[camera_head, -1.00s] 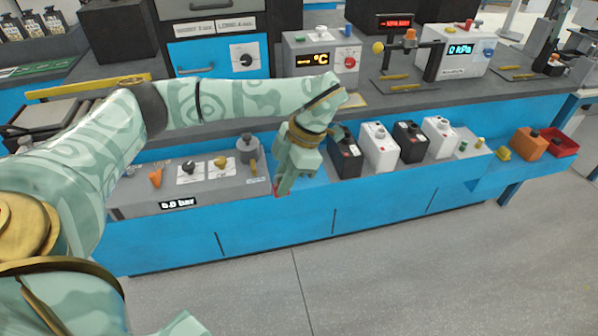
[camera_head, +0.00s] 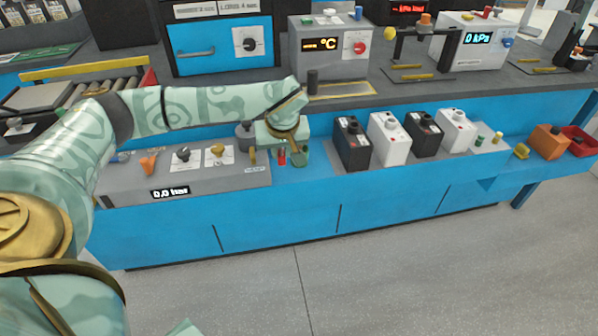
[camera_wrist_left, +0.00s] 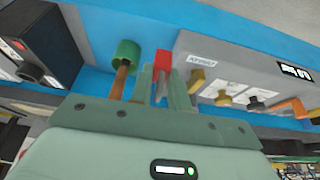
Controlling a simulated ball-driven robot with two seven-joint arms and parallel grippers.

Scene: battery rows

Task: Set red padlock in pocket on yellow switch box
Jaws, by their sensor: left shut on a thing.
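My left gripper (camera_head: 291,158) is shut on the red padlock (camera_head: 282,156), just right of the grey panel box. In the left wrist view the padlock (camera_wrist_left: 162,62) shows as a red block between the fingertips (camera_wrist_left: 163,82). The grey panel box (camera_head: 150,185) carries a yellow rotary switch (camera_head: 217,150) on a white plate; this switch also shows in the left wrist view (camera_wrist_left: 223,98). I cannot make out a pocket on it. The padlock is to the right of this switch, apart from it. My right gripper is not in view.
A black switch (camera_head: 182,154) and an orange handle (camera_head: 149,164) are left of the yellow switch. A yellow lever (camera_head: 252,154) is nearer my gripper. A green-topped post (camera_wrist_left: 126,53) stands close beside the fingers. Black and white batteries (camera_head: 351,143) stand to the right.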

